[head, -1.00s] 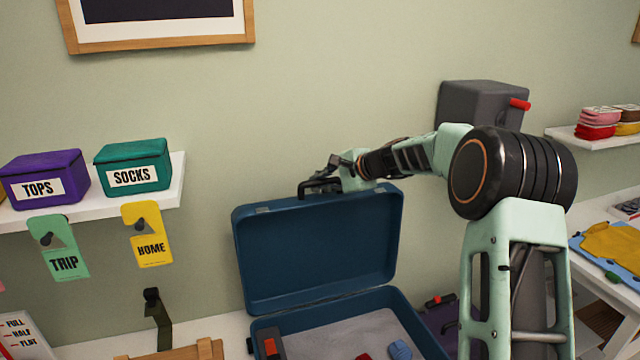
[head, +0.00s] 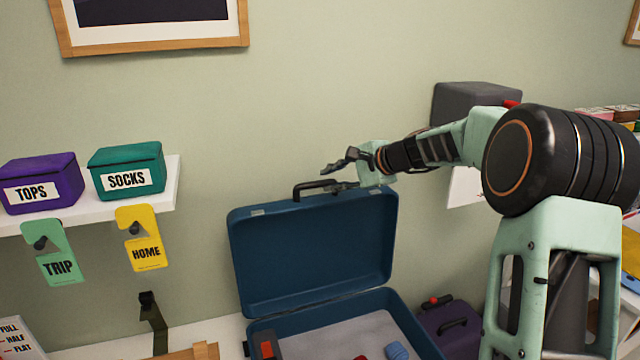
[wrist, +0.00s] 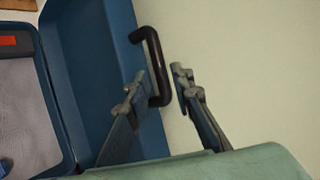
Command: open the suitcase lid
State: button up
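The blue suitcase stands open, its lid (head: 310,250) raised upright near the wall above the base (head: 415,335). The dark handle (head: 314,187) is on the lid's top edge; it also shows in the wrist view (wrist: 158,66). My gripper (head: 333,172) is at the top of the lid, just right of the handle and slightly above it. In the wrist view my gripper (wrist: 155,80) has its fingers spread, with the handle's near end in the gap between them. I see no grip on it; contact with a finger is hard to tell.
The suitcase's grey interior (head: 335,335) holds a dark item with a red patch (head: 266,348) and a blue roll (head: 397,350). A purple case (head: 450,325) stands at right. A shelf (head: 172,185) with labelled boxes is at left. The wall is close behind the lid.

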jog(key=shift+v, duration=2.35)
